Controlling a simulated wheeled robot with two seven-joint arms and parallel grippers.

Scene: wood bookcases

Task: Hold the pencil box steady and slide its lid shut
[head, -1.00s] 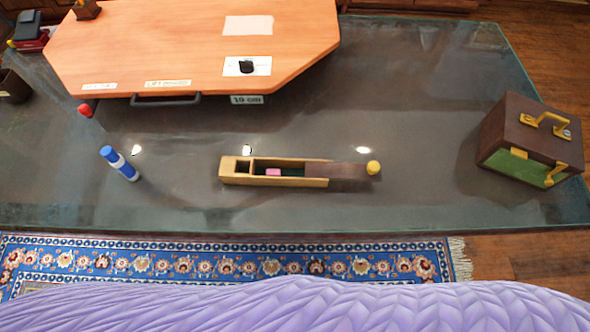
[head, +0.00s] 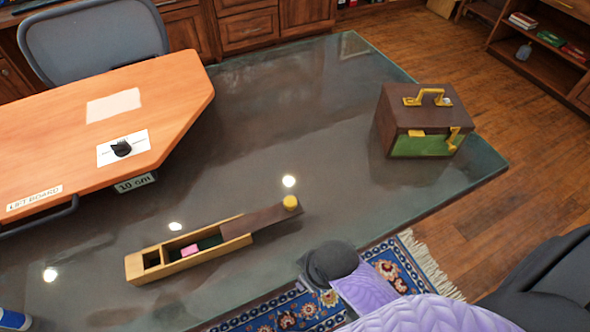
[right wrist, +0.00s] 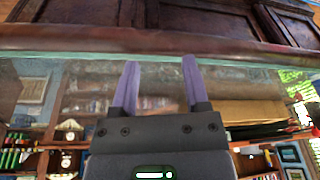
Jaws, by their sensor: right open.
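The pencil box (head: 190,259) is a long light-wood box lying at a slant on the glass tabletop in the head view. Its dark brown lid (head: 262,221) is slid partly out past the right end and carries a yellow knob (head: 290,202). The open part shows compartments, with a pink eraser (head: 190,250) in one. My right gripper (right wrist: 155,75) shows in the right wrist view with two purple fingers apart and nothing between them. My right arm is at the lower right of the head view, apart from the box. My left gripper is not in view.
A dark brown case (head: 388,138) with yellow handles and a green front stands right of the box. An orange lift board (head: 70,150) is at the left. A blue-and-white tube (head: 12,320) is at the lower left edge. Glass around the box is mostly clear.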

